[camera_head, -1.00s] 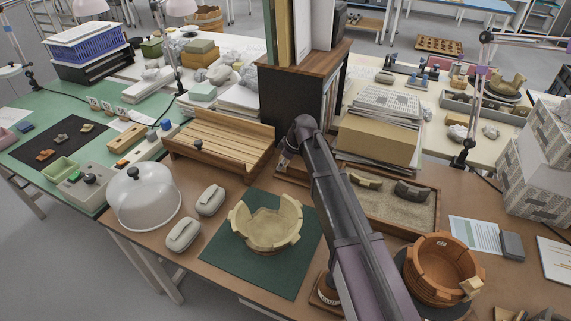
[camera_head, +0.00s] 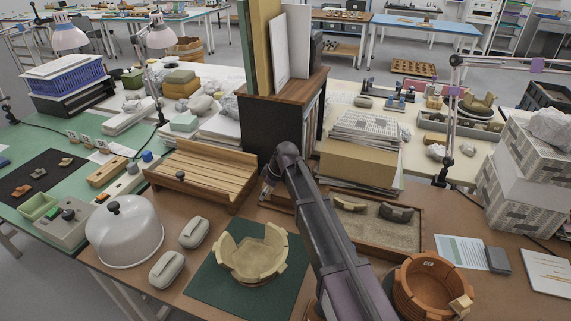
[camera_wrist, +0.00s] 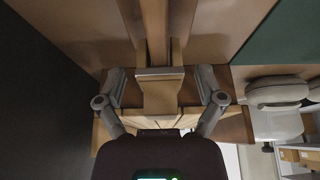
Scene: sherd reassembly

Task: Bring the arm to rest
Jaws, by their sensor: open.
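My arm reaches across the brown table in the head view, bent at its far end beside the slatted wooden rack (camera_head: 205,172). The fingertips cannot be made out there. In the wrist view my gripper (camera_wrist: 161,88) is open, its two grey fingers spread on either side of a light wooden piece (camera_wrist: 160,95). I cannot tell whether they touch it. A pale, partly built bowl (camera_head: 250,258) sits on the green mat (camera_head: 205,285). An orange-brown bowl (camera_head: 425,285) stands to the right of my arm.
A glass dome (camera_head: 123,235) and two grey handled blocks (camera_head: 166,270) stand left of the mat. A sand tray (camera_head: 380,235) with sherds lies right of my arm. A dark cabinet (camera_head: 270,125) of upright boards and a stacked box (camera_head: 355,165) rise behind it.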

